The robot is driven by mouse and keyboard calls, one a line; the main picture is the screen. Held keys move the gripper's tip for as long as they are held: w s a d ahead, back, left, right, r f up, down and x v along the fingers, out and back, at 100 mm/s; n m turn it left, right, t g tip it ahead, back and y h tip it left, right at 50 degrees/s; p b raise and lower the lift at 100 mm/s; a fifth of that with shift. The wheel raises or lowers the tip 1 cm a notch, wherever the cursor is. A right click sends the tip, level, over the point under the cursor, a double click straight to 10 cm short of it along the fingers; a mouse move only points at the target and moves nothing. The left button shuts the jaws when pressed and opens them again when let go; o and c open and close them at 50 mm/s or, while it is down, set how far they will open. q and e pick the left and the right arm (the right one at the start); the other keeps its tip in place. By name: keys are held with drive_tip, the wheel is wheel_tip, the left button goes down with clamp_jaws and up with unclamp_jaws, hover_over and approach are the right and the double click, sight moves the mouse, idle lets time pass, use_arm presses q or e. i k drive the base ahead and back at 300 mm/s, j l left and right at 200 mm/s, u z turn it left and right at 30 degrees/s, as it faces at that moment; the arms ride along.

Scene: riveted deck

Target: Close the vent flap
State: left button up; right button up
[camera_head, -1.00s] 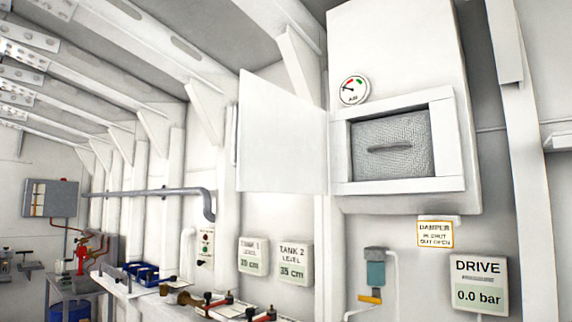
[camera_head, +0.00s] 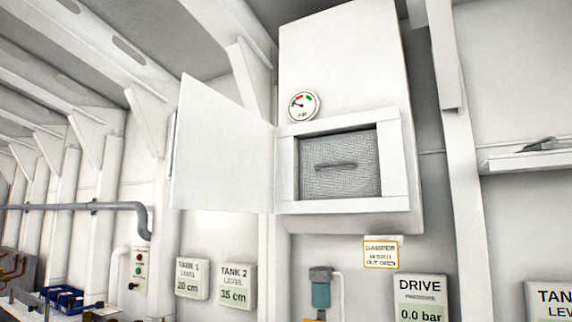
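The vent flap (camera_head: 222,150) is a flat white panel standing wide open, swung out to the left of the vent box (camera_head: 345,60). Its right edge meets the left side of the white opening frame (camera_head: 403,165). A grey mesh screen (camera_head: 340,180) with a dark horizontal bar (camera_head: 336,165) shows inside the opening. A thin handle-like strip runs along the flap's far left edge. Neither of my grippers is in view.
A round gauge (camera_head: 303,106) sits above the opening. A damper label (camera_head: 381,254) and drive panel (camera_head: 421,298) are below. Tank panels (camera_head: 236,286) hang lower left. A grey pipe (camera_head: 90,207) runs left of the flap. A shelf (camera_head: 525,160) is at right.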

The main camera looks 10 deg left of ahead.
sight(220, 154)
drive_tip(key=i+j+z, duration=0.1)
drive_tip(key=j+z, duration=0.9)
drive_tip(key=j, duration=1.55)
